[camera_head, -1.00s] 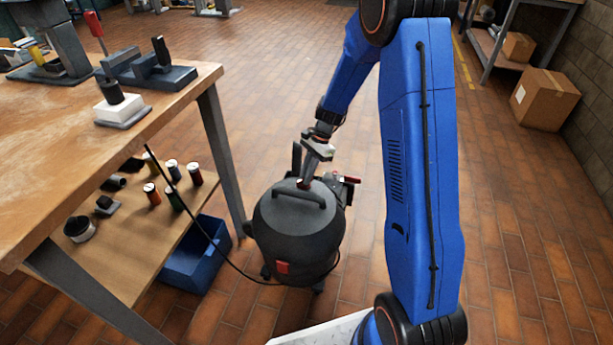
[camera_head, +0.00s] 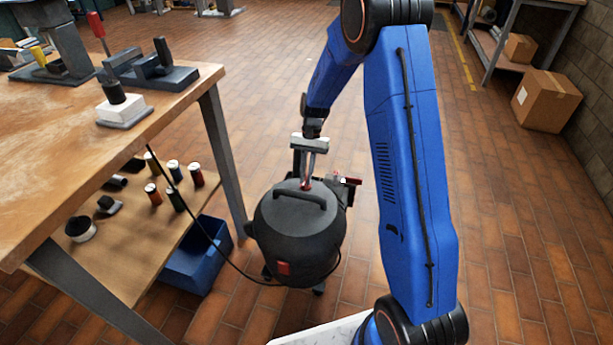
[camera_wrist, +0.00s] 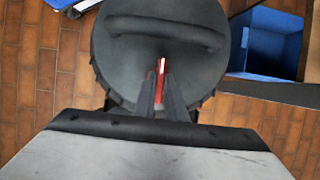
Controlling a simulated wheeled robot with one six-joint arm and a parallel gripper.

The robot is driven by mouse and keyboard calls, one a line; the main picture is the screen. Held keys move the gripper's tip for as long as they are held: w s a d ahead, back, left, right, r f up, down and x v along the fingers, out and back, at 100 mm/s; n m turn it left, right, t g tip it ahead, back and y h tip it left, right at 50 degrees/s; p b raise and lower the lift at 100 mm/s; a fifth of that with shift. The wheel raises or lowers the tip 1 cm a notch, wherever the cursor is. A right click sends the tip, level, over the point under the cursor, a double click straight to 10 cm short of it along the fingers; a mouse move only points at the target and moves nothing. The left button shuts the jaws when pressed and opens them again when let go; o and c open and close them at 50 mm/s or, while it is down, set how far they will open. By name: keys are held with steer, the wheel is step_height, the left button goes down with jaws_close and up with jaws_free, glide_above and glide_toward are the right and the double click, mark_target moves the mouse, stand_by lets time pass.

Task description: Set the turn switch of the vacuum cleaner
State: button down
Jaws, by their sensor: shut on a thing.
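The vacuum cleaner (camera_head: 297,238) is a dark round canister with a handle on its lid, standing on the floor beside the workbench. In the wrist view its lid (camera_wrist: 130,62) and handle fill the upper middle. The red turn switch (camera_wrist: 160,66) shows as a thin red strip on the lid, close to the handle. My gripper (camera_head: 306,186) is above the lid, behind the handle in the head view. In the wrist view my gripper (camera_wrist: 160,84) has its fingertips close together at the switch, shut on it. The fingers hide part of the switch.
The wooden workbench (camera_head: 60,165) stands at the left, with spools on its lower shelf. A blue bin (camera_head: 197,262) sits on the floor between bench and vacuum. A thin black cable runs to the vacuum.

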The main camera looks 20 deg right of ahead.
stand_by(0.4)
steer(key=c, duration=1.8)
jaws_free()
steer(key=v, duration=1.7)
steer(key=shift+r, duration=0.2)
steer(key=shift+a+r, duration=0.1)
